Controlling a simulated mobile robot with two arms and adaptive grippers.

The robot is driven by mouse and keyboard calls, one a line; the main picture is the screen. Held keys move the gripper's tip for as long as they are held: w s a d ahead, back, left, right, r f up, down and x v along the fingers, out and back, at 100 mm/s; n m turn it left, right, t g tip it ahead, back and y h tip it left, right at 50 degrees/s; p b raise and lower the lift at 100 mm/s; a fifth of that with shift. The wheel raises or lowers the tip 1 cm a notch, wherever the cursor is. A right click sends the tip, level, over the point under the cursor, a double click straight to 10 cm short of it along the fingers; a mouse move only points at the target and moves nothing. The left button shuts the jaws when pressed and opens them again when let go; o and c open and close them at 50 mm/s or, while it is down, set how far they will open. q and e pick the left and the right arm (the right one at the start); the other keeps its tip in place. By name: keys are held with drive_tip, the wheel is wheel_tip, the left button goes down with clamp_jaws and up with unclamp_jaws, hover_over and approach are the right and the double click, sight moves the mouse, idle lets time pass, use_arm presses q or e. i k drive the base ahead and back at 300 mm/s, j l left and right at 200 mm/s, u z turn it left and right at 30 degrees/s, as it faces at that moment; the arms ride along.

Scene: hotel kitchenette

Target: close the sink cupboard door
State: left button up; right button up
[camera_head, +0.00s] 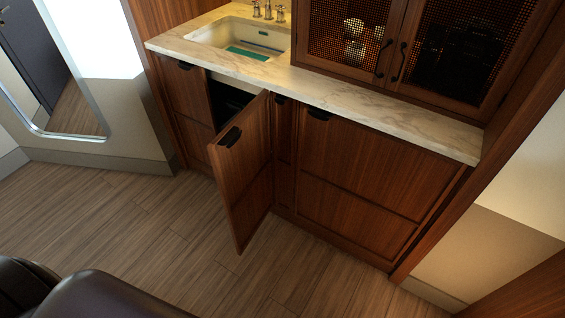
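The sink cupboard door (243,173) is a brown wooden panel with a dark handle (230,137) near its top left corner. It stands wide open, swung out into the room from its right side. The dark opening of the cupboard (229,98) shows behind it, below the sink (240,40). The inside is mostly hidden by the door and shadow. Neither of my grippers is in view.
A marble counter (345,98) runs above the cupboards. A shut cupboard (360,180) is right of the open door. Mesh-fronted doors (347,35) stand above the counter. Dark rounded shapes (100,295) fill the bottom left. The wooden floor (150,220) before the door looks clear.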

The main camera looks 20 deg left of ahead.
sight(240, 155)
drive_tip(key=u, duration=0.9)
